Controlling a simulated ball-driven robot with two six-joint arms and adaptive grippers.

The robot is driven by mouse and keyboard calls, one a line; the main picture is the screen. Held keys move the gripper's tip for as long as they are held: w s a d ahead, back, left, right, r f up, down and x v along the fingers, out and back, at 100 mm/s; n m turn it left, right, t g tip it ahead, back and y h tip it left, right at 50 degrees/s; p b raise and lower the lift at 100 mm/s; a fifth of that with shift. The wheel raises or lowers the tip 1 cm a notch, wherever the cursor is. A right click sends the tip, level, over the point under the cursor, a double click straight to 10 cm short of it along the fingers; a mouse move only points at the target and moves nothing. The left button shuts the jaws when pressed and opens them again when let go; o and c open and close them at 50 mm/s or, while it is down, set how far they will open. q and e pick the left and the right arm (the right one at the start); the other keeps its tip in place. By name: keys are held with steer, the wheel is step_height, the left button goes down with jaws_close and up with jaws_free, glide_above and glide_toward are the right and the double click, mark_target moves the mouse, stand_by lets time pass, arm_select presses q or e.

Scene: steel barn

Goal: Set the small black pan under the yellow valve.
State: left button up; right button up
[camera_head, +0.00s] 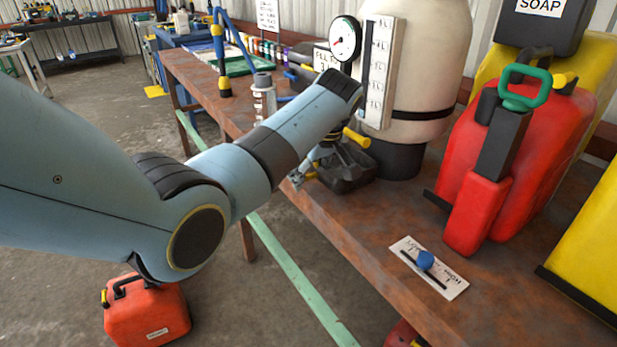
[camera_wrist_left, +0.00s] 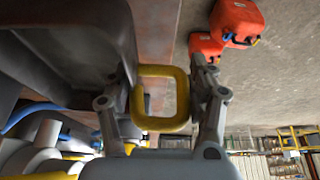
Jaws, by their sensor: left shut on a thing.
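The small black pan (camera_head: 345,178) is at the front of the large beige tank, close to the bench's left edge, just below the yellow valve (camera_head: 357,138). My left arm reaches over it and hides part of it. My left gripper (camera_head: 308,172) is shut on the pan's yellow handle. In the left wrist view, the yellow handle loop (camera_wrist_left: 160,121) sits between the fingers of the gripper (camera_wrist_left: 163,100), and the dark pan body (camera_wrist_left: 85,35) fills the upper left. Whether the pan's underside touches the bench is unclear. My right gripper is not in view.
The beige tank (camera_head: 440,60) with a pressure gauge (camera_head: 344,38) stands behind the pan. A red jerrycan (camera_head: 550,140) is to the right. A white plate with a blue knob (camera_head: 426,262) lies on the rusty bench (camera_head: 370,235). A white bottle (camera_head: 263,100) stands beyond my arm.

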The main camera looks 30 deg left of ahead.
arm_select(q)
steer(key=shift+o, duration=0.2)
steer(key=shift+s+a+f, duration=0.1)
steer(key=shift+s+f, duration=0.05)
steer(key=shift+f, duration=0.35)
steer(key=shift+s, duration=0.1)
steer(key=o, duration=1.4)
steer(key=v, duration=1.2)
steer(key=shift+a, duration=0.1)
